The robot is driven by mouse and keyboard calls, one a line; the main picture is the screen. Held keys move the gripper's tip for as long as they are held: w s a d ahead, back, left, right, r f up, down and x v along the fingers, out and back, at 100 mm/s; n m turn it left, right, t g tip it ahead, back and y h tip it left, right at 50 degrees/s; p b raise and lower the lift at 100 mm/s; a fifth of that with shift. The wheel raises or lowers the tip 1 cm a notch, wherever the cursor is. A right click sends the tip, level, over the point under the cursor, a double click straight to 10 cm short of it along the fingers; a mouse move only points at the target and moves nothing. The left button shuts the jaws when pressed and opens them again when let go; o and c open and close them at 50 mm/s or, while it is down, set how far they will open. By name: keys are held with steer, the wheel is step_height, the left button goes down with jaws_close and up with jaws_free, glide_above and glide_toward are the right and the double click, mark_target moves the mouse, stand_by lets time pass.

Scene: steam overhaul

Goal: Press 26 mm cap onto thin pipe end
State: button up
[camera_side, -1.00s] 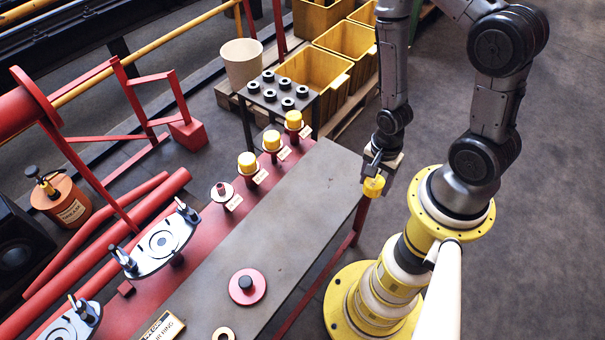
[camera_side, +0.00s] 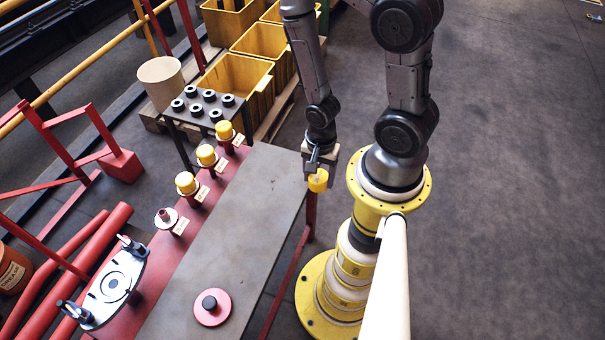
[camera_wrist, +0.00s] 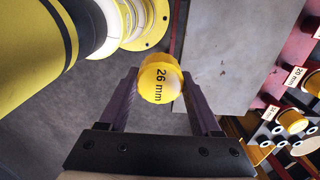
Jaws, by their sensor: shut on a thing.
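My gripper (camera_side: 318,172) is shut on the yellow 26 mm cap (camera_side: 318,181), held just off the bench's right edge. In the wrist view the cap (camera_wrist: 160,80) sits between the fingertips (camera_wrist: 160,88), its "26 mm" marking facing the camera. A bare thin reddish pipe end (camera_side: 164,213) stands upright through a pale flange on the red rail, to the left of the bench, well apart from the cap. Several yellow-capped pipe ends, including one (camera_side: 186,184), stand farther along the same rail, with label plates beside them.
The grey bench top (camera_side: 226,230) is mostly clear; a red disc with a black knob (camera_side: 211,308) lies near its front. A dark rack (camera_side: 206,104) with black rings, a cream bucket (camera_side: 161,82) and yellow bins (camera_side: 236,82) stand at the back. A silver clamp plate (camera_side: 110,287) is front left.

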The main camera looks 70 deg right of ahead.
steer(key=w+a+r+n, duration=0.1)
steer(key=w+a, duration=0.1)
steer(key=w, duration=1.1)
steer(key=w+a+r+n, duration=0.1)
steer(key=w+a+n, duration=0.1)
steer(key=w, duration=1.2)
steer(key=w+a+n, duration=0.1)
steer(key=w+a, duration=0.2)
steer(key=a, duration=0.2)
steer(key=w+a+n, duration=0.1)
steer(key=w+a, duration=0.3)
steer(key=a, duration=0.1)
steer(key=w+a+n, duration=0.1)
steer(key=w+a, duration=0.2)
steer(key=a, duration=0.3)
steer(key=shift+w+f, duration=0.25)
steer(key=shift+w, duration=0.05)
steer(key=shift+s+a+f, duration=0.1)
steer(key=shift+a+f, duration=0.15)
steer(key=shift+f, duration=0.05)
glide_above(162, 212)
steer(key=shift+f, duration=2.15)
steer(key=shift+a+f, duration=0.1)
steer(key=shift+f, duration=0.5)
steer(key=shift+f, duration=0.3)
